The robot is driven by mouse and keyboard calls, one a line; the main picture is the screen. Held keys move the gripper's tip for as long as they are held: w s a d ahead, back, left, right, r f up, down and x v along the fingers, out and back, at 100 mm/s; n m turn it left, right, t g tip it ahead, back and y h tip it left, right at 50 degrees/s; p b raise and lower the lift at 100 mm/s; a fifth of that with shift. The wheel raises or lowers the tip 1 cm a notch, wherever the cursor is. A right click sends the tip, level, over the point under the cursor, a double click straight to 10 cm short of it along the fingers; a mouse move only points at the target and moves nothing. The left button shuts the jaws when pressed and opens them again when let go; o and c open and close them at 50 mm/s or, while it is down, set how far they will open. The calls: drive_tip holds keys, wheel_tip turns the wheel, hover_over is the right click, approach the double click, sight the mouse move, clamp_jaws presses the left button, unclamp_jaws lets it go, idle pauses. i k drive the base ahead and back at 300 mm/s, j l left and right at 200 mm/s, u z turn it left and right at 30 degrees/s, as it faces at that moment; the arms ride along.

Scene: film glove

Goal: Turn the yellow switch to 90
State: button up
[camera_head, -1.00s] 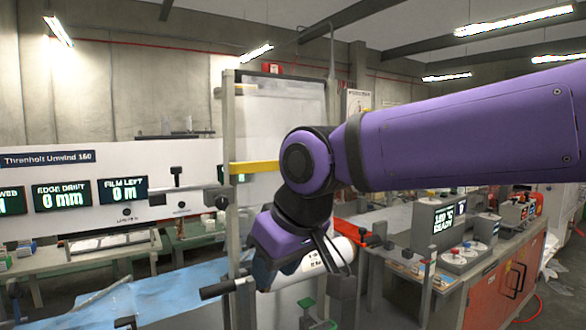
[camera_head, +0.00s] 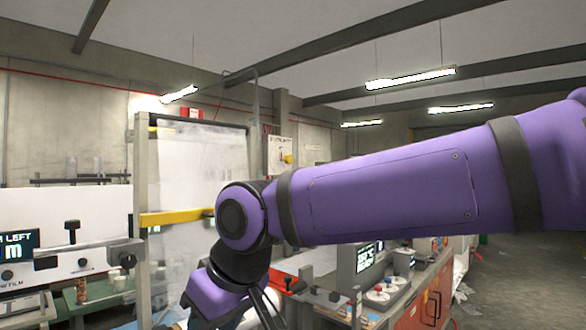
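A pale panel (camera_head: 280,155) hangs on the back wall, just right of the tall clear sheet. A small yellow switch (camera_head: 287,159) shows on its right half. Dark marks are around it, but its setting is too small to read. My purple arm crosses in front of the room from the right, just below the panel. My gripper (camera_head: 222,305) hangs low at the bottom edge, far nearer than the switch and well apart from it. Its fingertips are cut off or hidden, so its opening does not show.
A tall frame with a clear sheet (camera_head: 195,180) and a yellow bar (camera_head: 175,217) stands left of centre. A red-fronted bench (camera_head: 432,300) with a display box (camera_head: 360,262) stands right of centre. Open floor (camera_head: 515,285) lies at the right.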

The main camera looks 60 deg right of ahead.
sight(288, 159)
drive_tip(key=z, duration=1.35)
